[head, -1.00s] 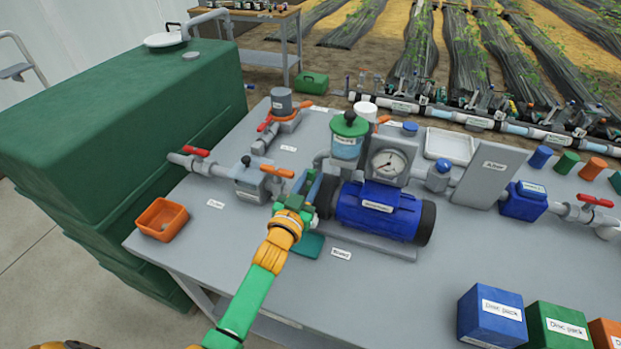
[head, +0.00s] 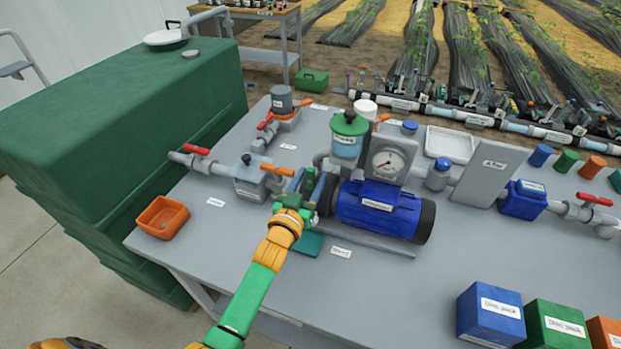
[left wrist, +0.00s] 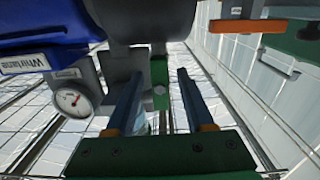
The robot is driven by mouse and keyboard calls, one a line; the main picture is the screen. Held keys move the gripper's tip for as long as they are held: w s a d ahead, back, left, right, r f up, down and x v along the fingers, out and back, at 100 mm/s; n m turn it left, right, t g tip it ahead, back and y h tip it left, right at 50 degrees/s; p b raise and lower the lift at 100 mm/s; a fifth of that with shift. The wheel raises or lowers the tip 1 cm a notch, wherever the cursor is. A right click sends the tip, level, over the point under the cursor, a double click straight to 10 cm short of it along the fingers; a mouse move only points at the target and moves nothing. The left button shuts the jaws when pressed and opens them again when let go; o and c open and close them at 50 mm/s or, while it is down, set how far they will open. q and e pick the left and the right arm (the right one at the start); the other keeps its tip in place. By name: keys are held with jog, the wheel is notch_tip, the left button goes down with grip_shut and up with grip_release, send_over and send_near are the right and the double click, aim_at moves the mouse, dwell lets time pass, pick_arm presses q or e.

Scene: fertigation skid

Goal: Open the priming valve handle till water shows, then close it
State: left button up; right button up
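My left gripper (head: 303,183) stands upright in front of the pump's left end. In the left wrist view its two blue fingers (left wrist: 160,98) are apart. A small green part (left wrist: 160,82) with a bolt-like end shows between them; I cannot tell if they touch it. An orange lever handle (head: 278,171) lies just left of the gripper, above a grey valve body (head: 249,183). An orange bar also shows at upper right in the left wrist view (left wrist: 248,26), apart from the fingers. A green-lidded clear pot (head: 347,145) holds bluish liquid. My right gripper is out of view.
The blue pump (head: 383,208) and a pressure gauge (head: 387,163) stand close right of the gripper. Red-handled valves (head: 197,150) sit on nearby pipes. An orange bin (head: 162,217) is at the table's left edge. The table's front middle is mostly clear.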

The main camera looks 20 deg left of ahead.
pick_arm(q)
jog(key=s, duration=0.7)
jog(key=shift+a, duration=0.15)
dwell(0.3)
